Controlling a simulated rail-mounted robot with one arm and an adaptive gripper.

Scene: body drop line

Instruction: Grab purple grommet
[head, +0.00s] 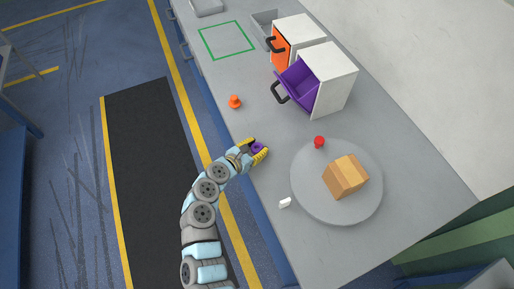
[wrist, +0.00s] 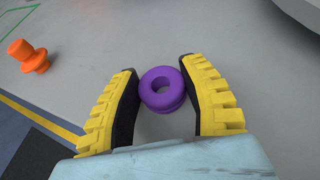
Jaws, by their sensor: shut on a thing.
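The purple grommet (wrist: 162,89) is a ring with a hole in its top. In the wrist view it sits between the black inner pads of my gripper (wrist: 160,92), near the fingertips. My yellow fingers are shut on it from both sides. In the head view the purple grommet (head: 258,147) shows between the fingers of my gripper (head: 259,150), over the grey bench near its front edge. I cannot tell whether the grommet touches the bench top.
An orange grommet-like part (head: 235,102) stands on the bench (head: 215,75). A grey turntable (head: 310,198) carries a cardboard box (head: 345,177) and a red part (head: 319,142). Purple (head: 298,83) and orange (head: 280,50) drawers stand behind. A green outline (head: 226,40) is clear.

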